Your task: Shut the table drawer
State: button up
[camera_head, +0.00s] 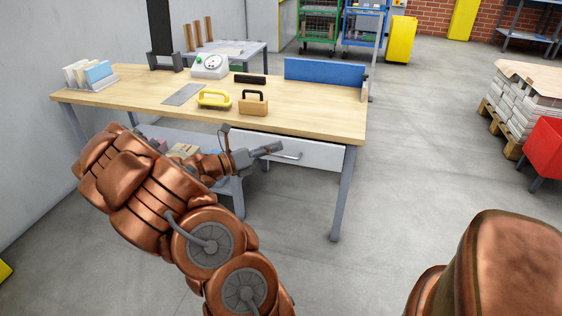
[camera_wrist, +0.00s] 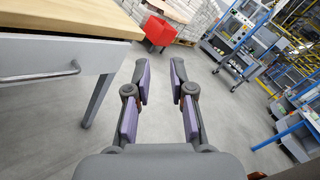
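The table (camera_head: 330,125) has a light wooden top and grey legs. Its pale drawer (camera_head: 322,154) is under the front edge, with a metal bar handle (camera_head: 289,156). The drawer front (camera_wrist: 90,54) and handle (camera_wrist: 45,73) also show at the left in the wrist view. The front looks close under the tabletop edge; I cannot tell whether a small gap stands open. My gripper (camera_head: 275,147) is in front of the drawer, left of the handle in the head view, and hides part of the front. In the wrist view my gripper (camera_wrist: 160,66) is open, with nothing between its fingers.
A pallet of paper stacks (camera_head: 520,98) and a red bin (camera_head: 546,148) stand at the right. The floor between is clear.

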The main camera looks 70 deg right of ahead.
jog(key=w+d+f+n+t+h+b, duration=0.2)
jog(key=w+d+f+n+h, duration=0.1)
jog(key=d+f+n, duration=0.45)
jog(key=n+t+h+b, duration=0.2)
jog(key=n+t, duration=0.2)
jog(key=n, duration=0.3)
send_near(281, 156)
jog(key=d, duration=0.3)
jog(key=shift+s+b+x, duration=0.15)
jog(key=shift+b+x, duration=0.3)
jog(key=shift+x, duration=1.45)
jog(key=shift+s+b+x, duration=0.1)
jog(key=shift+b+x, duration=0.35)
jog(key=shift+x, duration=1.4)
jog(key=shift+a, duration=0.1)
grip_shut()
